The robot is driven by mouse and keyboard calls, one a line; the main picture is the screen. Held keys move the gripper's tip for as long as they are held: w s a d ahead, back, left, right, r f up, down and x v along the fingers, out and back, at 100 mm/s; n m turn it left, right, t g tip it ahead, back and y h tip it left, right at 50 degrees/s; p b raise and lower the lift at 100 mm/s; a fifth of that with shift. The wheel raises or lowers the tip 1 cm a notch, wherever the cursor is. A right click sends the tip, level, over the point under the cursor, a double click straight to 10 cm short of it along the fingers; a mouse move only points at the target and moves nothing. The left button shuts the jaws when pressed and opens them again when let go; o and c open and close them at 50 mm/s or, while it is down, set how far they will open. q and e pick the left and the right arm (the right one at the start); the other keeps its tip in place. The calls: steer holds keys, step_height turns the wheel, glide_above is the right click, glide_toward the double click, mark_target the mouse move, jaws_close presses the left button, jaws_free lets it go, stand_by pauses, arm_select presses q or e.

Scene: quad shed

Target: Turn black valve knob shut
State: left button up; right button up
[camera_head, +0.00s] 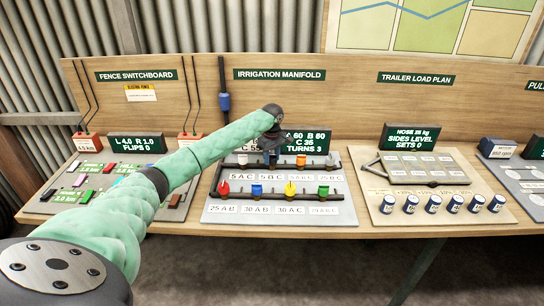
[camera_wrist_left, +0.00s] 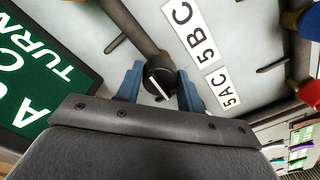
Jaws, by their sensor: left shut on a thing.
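The black valve knob (camera_wrist_left: 158,84) shows in the left wrist view as a round dark cap with a white line across its top. It sits on the dark pipe of the irrigation manifold board (camera_head: 212,213). My left gripper (camera_head: 270,158) reaches down onto the back row of the manifold. Its two blue fingers (camera_wrist_left: 159,88) stand on either side of the black knob and are shut on it. In the head view my gripper and wrist largely hide this knob. My right gripper is in neither view.
The front row has red (camera_head: 223,188), blue (camera_head: 257,190), yellow (camera_head: 290,189) and green (camera_head: 323,191) knobs. A white knob (camera_head: 243,159) and an orange knob (camera_head: 298,160) flank my gripper. The manifold display (camera_head: 306,141) stands close behind, partly covered, reading TURNS 3.

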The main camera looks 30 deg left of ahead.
arm_select(q)
steer(key=m+p, duration=0.3)
steer(key=m, duration=0.1)
steer(key=shift+r, duration=0.2)
steer(key=m+p, duration=0.1)
steer(key=m, duration=0.2)
steer(key=shift+m+p, duration=0.3)
steer(key=shift+m, duration=0.1)
steer(key=m+p, duration=0.1)
steer(key=m, duration=0.1)
steer(key=shift+f+m, duration=0.1)
steer(key=shift+m, duration=0.2)
steer(key=m, duration=0.3)
steer(key=shift+m+p, duration=0.35)
steer(key=shift+m, duration=1.25)
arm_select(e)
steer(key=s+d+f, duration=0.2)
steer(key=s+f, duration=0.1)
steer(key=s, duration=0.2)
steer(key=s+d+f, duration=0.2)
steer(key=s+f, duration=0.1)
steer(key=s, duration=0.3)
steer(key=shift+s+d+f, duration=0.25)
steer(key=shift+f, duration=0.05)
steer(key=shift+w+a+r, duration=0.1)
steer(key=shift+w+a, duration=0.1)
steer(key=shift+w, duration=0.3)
